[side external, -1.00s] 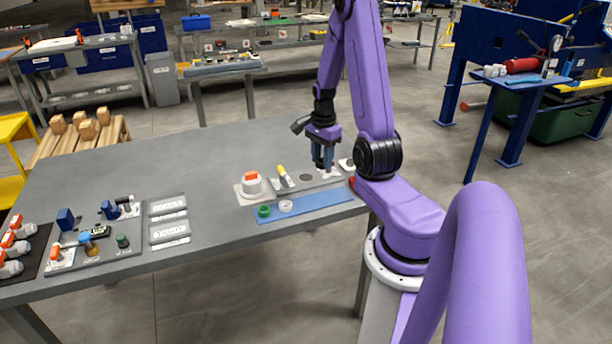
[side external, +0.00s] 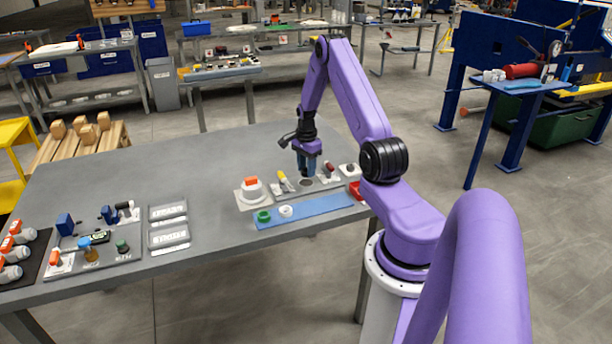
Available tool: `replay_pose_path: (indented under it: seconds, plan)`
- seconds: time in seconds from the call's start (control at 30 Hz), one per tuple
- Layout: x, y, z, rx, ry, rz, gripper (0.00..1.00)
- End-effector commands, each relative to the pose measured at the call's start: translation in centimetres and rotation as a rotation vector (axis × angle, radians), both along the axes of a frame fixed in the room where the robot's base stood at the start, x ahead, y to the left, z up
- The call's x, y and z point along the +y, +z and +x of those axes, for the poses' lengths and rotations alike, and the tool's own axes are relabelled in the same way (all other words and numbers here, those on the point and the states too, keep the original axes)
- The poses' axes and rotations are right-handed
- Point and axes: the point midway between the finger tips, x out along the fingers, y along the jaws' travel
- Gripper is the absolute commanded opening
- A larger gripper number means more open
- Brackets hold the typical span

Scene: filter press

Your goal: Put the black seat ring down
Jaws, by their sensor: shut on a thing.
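My gripper (side external: 306,174) points down, low over the grey fixture plate (side external: 320,185) at the right part of the table. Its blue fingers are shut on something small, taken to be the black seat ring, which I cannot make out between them. A dark round spot (side external: 306,183) shows on the plate directly under the fingertips. From this view I cannot tell whether the fingers or the ring touch the plate.
A yellow-handled tool (side external: 284,180) stands close left of my gripper, and a dark-red-handled one (side external: 329,168) close right. A white housing with an orange top (side external: 252,189) is further left. A blue mat (side external: 318,209) in front holds a green ring (side external: 263,216) and a white ring (side external: 286,211).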

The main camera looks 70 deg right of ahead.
Motion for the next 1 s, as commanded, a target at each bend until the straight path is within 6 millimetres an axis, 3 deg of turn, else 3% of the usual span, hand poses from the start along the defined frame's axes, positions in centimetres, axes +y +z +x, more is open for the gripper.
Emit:
replay_pose_path:
  seconds: [0.3, 0.73, 0.77, 0.83, 1.0]
  plan:
    - [-0.3, -3.4, 0.4, 0.001, 0.001, 0.0, 0.05]
    - [-0.3, -3.9, 0.3, 0.001, 0.0, 0.0, 0.05]
    - [-0.3, -4.0, 0.3, 0.001, 0.0, 0.0, 0.41]
    - [-0.3, -3.9, 0.3, 0.0, 0.0, 0.0, 0.64]
    - [-0.3, -3.9, 0.3, 0.0, 0.0, 0.0, 0.64]
